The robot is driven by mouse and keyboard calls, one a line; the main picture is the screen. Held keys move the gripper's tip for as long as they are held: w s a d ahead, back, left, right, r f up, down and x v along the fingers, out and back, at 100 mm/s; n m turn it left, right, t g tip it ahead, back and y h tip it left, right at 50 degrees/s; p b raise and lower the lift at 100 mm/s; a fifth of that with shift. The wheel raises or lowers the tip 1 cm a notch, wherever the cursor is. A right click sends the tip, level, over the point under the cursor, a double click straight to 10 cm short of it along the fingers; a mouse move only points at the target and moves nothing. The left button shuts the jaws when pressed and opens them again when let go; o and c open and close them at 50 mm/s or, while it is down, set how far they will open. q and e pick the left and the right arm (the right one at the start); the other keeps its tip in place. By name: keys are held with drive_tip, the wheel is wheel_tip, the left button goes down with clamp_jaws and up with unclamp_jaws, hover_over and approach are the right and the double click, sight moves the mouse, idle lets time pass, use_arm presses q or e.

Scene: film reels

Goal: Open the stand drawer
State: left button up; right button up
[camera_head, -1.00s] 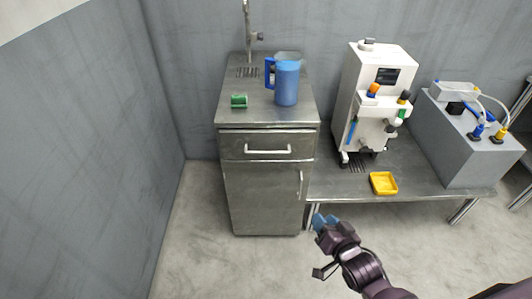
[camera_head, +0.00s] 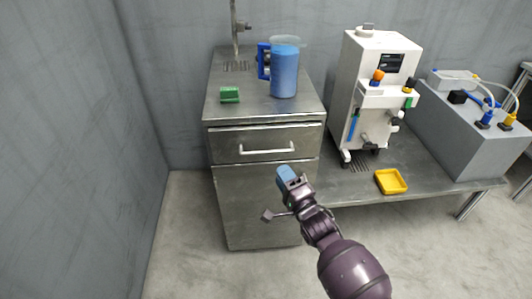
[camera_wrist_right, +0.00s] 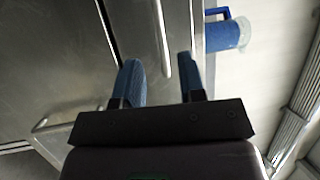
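The metal stand (camera_head: 235,206) has a shut drawer (camera_head: 235,145) under its top, with a white bar handle (camera_head: 267,149). My right gripper (camera_head: 285,174) is in front of the stand, just below and right of the drawer handle's middle in the head view. In the right wrist view its two blue fingers (camera_wrist_right: 160,72) are apart with nothing held. The drawer handle (camera_wrist_right: 161,40) shows there as a pale bar lined up with the gap between the fingers; I cannot tell how far off it is. My left gripper is not in view.
A blue jug (camera_head: 284,75) and a green item (camera_head: 230,94) stand on the stand's top. A door with its own handle (camera_wrist_right: 66,121) is below the drawer. A low table to the right holds a white machine (camera_head: 374,95) and a yellow tray (camera_head: 391,181). The floor in front is clear.

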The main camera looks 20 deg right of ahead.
sight(267, 152)
drive_tip(key=shift+b+x, duration=1)
drive_tip(key=shift+x, duration=3.85)
clamp_jaws()
